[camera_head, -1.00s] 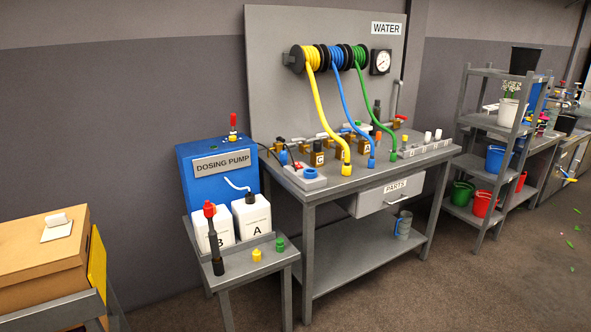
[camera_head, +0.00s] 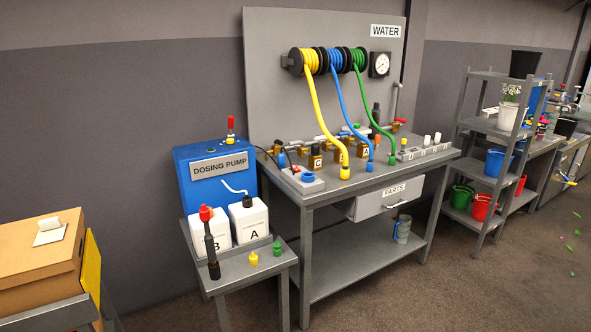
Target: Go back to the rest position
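Neither of my grippers shows in the head view, and no part of my arms can be made out. The view holds the water bench (camera_head: 330,187) with a yellow hose (camera_head: 322,115), a blue hose (camera_head: 352,112) and a green hose (camera_head: 372,112) hanging from reels on the board (camera_head: 275,100). The blue dosing pump (camera_head: 215,180) stands left of the bench. In front of it are two white canisters, A (camera_head: 255,232) and B (camera_head: 217,243), on a small grey table (camera_head: 235,281).
A cardboard box (camera_head: 40,265) stands at the lower left. A grey shelf rack (camera_head: 487,125) with coloured buckets stands at the right. A black tool with a red top (camera_head: 211,245) stands on the small table. The floor (camera_head: 475,285) at the lower right is mostly clear.

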